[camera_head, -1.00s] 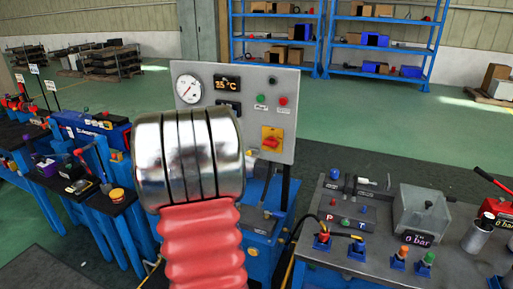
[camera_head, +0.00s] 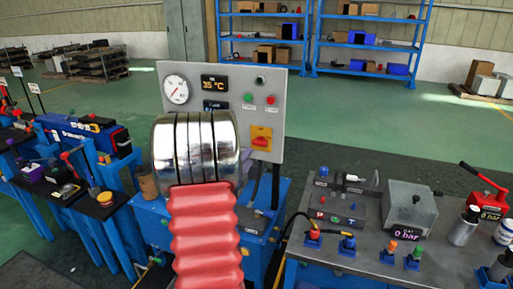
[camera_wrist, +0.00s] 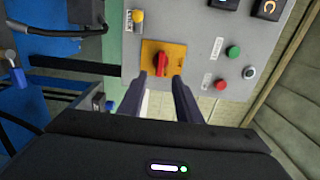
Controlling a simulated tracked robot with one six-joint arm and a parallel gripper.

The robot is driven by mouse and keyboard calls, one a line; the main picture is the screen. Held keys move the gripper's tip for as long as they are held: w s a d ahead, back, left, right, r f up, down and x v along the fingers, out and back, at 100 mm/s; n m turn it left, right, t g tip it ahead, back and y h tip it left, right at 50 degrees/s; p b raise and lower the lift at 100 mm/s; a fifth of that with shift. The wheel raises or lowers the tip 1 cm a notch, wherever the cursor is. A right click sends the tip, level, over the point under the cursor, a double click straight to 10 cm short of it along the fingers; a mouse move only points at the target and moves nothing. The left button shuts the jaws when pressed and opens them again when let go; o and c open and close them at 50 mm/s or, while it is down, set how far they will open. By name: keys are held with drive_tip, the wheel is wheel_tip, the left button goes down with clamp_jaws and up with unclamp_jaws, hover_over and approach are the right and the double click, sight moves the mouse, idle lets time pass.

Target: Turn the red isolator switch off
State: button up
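The red isolator switch (camera_head: 261,142) sits on a yellow-orange plate low on the right of the grey control panel (camera_head: 220,88). In the wrist view the red switch handle (camera_wrist: 161,64) runs up and down the picture on its yellow plate (camera_wrist: 176,52). My gripper (camera_wrist: 162,82) is open, with its two dark fingers apart and pointing at the panel. The fingertips lie just below the handle in the picture, roughly one on each side. Nothing is between them. Whether they touch the panel cannot be told. In the head view my arm hides the gripper.
A green button (camera_wrist: 234,52) and a red button (camera_wrist: 221,85) sit near the switch. A yellow knob (camera_wrist: 138,16) is above left of it. Blue stands (camera_head: 100,235) are at left.

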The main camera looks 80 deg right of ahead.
sight(258, 144)
drive_tip(key=d, duration=0.7)
drive_tip(key=s+d, duration=0.1)
drive_tip(key=d, duration=0.2)
drive_tip(key=shift+d, duration=0.35)
drive_tip(key=shift+c, duration=0.4)
drive_tip(key=shift+a, duration=0.1)
clamp_jaws()
